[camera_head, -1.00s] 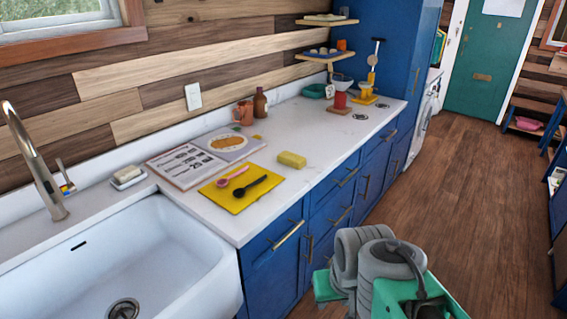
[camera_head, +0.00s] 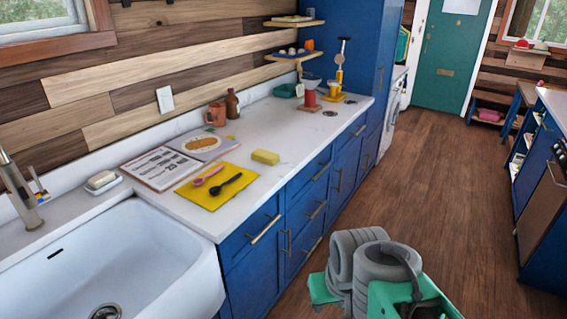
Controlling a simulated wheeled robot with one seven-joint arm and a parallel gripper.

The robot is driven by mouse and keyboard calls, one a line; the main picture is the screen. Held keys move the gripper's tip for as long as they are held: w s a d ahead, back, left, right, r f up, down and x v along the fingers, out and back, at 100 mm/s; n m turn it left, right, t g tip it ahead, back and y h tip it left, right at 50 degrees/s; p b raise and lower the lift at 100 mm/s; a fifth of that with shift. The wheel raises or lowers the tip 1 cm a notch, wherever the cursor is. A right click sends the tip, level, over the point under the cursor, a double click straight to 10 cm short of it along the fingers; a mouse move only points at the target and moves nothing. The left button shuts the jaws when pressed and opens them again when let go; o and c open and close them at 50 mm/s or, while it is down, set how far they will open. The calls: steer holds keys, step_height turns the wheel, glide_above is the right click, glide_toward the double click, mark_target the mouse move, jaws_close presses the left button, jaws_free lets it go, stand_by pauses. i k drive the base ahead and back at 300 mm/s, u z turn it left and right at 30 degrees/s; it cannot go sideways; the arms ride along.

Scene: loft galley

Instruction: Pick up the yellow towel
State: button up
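A flat yellow sheet (camera_head: 222,172), which looks like a cloth or mat, lies on the white counter to the right of the sink. A pink spoon (camera_head: 208,176) and a black spoon (camera_head: 226,184) lie on top of it. A small yellow block (camera_head: 265,157), like a sponge or a tightly folded towel, lies apart from it, to its right and farther back. I cannot tell for sure which of the two is the towel. My grey and green arm is folded low at the bottom right, clear of the counter. My gripper's fingertips do not show.
The white sink (camera_head: 130,245) is at the left, with a soap dish (camera_head: 102,182) behind it. An open book (camera_head: 160,166) lies behind the yellow sheet. A mug (camera_head: 215,115) and a brown bottle (camera_head: 232,103) stand near the wall. The wooden floor (camera_head: 430,190) right of the blue cabinets is free.

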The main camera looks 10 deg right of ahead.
mark_target(260, 155)
steer(key=z, duration=0.45)
steer(key=k, duration=1.05)
steer(key=z, duration=0.5)
steer(key=i, duration=1.35)
steer(key=u, duration=0.7)
steer(key=i, duration=0.85)
steer(key=u, duration=1.35)
steer(key=i, duration=0.55)
steer(key=u, duration=0.5)
